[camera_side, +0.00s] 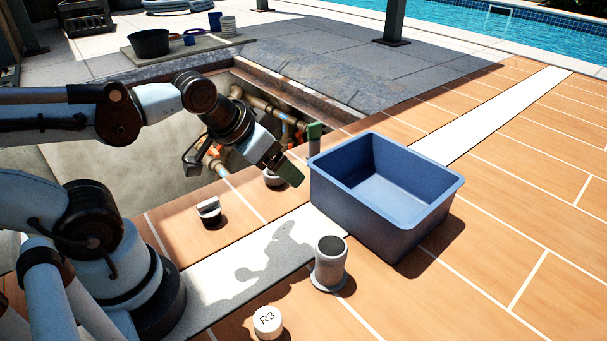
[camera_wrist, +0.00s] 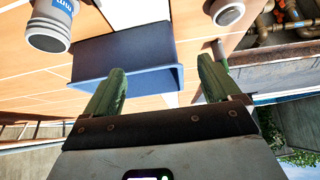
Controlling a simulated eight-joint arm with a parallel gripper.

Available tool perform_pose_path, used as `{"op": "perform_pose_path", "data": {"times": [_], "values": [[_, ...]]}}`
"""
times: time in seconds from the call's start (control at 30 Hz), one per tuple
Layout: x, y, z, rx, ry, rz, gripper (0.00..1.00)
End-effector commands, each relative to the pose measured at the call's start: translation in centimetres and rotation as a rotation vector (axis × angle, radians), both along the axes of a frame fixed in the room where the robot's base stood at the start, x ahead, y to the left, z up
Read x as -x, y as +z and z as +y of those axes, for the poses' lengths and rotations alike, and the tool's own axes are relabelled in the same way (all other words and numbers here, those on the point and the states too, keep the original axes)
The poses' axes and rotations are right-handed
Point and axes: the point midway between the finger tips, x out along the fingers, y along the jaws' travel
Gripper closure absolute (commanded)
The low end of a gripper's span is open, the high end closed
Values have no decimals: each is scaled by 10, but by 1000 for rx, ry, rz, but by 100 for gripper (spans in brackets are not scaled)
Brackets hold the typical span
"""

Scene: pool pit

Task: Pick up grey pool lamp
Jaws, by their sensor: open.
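My gripper (camera_side: 301,153) is open, its green fingers (camera_wrist: 163,72) wide apart, with nothing between them in the wrist view. It hangs between the pit and the blue bin. A round grey-faced piece with a pale rim (camera_wrist: 228,13), which looks most like the pool lamp, lies by the pit edge in the wrist view. In the side view a small round grey piece (camera_side: 272,180) sits just below my gripper, partly hidden; I cannot be sure it is the same one. A grey flanged cylinder (camera_side: 330,262) stands upright in front of the bin; which is the lamp is unclear.
The blue bin (camera_side: 440,205) looks empty and stands close beside my gripper. The open pit with pipes (camera_side: 262,105) lies behind. A small black-and-white piece (camera_side: 209,212) and a white R3 cap (camera_side: 267,322) are on the tiles. The right-hand tiles are clear.

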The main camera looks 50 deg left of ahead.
Motion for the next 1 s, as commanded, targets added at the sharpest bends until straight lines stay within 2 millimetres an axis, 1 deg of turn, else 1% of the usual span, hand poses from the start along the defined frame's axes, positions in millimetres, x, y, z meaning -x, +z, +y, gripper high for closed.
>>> {"op": "perform_pose_path", "data": {"times": [0.13, 0.23, 0.37, 0.47, 0.6, 0.77, 0.9, 1.0], "values": [[0, 0, 1, 8, 11, 5, 10], [-3, -1, 6, 58, 71, 31, 10], [-11, -4, 18, 206, 243, 107, 10], [-19, -8, 30, 358, 411, 180, 10], [-31, -14, 48, 574, 637, 280, 10], [-44, -21, 73, 819, 872, 389, 10], [-52, -29, 99, 1032, 1055, 485, 10], [-54, -36, 120, 1183, 1169, 554, 10]]}}
